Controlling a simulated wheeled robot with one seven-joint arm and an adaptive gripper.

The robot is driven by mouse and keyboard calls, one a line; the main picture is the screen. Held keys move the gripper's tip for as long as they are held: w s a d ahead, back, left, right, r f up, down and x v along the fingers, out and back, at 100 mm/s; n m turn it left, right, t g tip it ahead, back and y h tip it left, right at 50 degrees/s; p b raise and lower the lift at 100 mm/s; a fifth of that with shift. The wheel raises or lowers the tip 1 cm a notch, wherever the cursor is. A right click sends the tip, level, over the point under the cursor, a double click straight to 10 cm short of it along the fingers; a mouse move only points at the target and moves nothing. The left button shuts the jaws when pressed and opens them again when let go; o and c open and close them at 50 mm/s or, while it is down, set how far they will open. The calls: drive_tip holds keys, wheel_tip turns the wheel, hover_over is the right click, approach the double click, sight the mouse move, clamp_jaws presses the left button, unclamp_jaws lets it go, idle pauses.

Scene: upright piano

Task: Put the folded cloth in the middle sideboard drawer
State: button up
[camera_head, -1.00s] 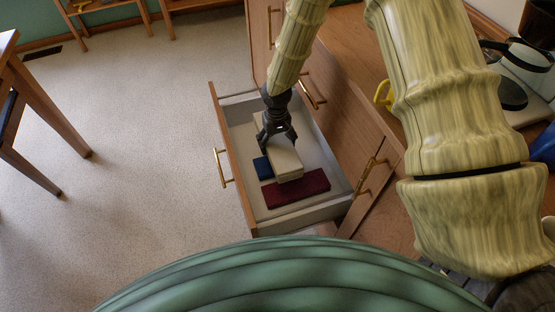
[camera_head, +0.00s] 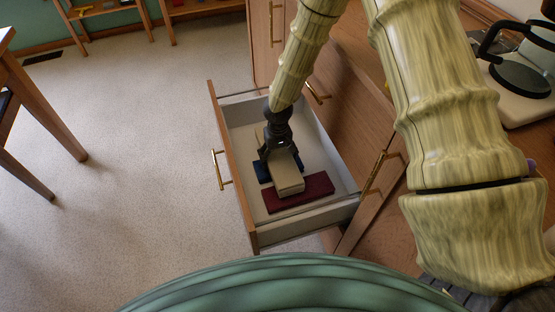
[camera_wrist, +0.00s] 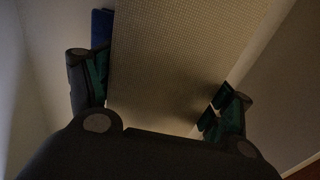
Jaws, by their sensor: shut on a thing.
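The folded cloth (camera_head: 288,181) is a beige, block-like bundle inside the open sideboard drawer (camera_head: 241,175). My gripper (camera_head: 272,154) reaches down into the drawer from above and is shut on the cloth. In the wrist view the cloth (camera_wrist: 180,60) fills the middle, with a finger on each side of it. The cloth lies over or just above a dark red item (camera_head: 312,190) and a dark blue item (camera_head: 262,172). I cannot tell whether its underside touches them. My gripper hides the far end of the cloth.
The drawer front has a brass handle (camera_head: 220,170). The sideboard top (camera_head: 375,60) rises to the right of the drawer. A coffee machine (camera_head: 520,75) stands on it at the far right. Pale floor (camera_head: 150,170) is clear to the left, beyond which stands a wooden table leg (camera_head: 45,105).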

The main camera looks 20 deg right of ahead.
sight(278, 153)
drive_tip(key=shift+f, duration=0.3)
drive_tip(key=o, duration=1.5)
wheel_tip(278, 153, up, 13)
drive_tip(key=p, duration=0.9)
drive_tip(key=shift+f+p, duration=0.15)
drive_tip(key=shift+p, duration=0.25)
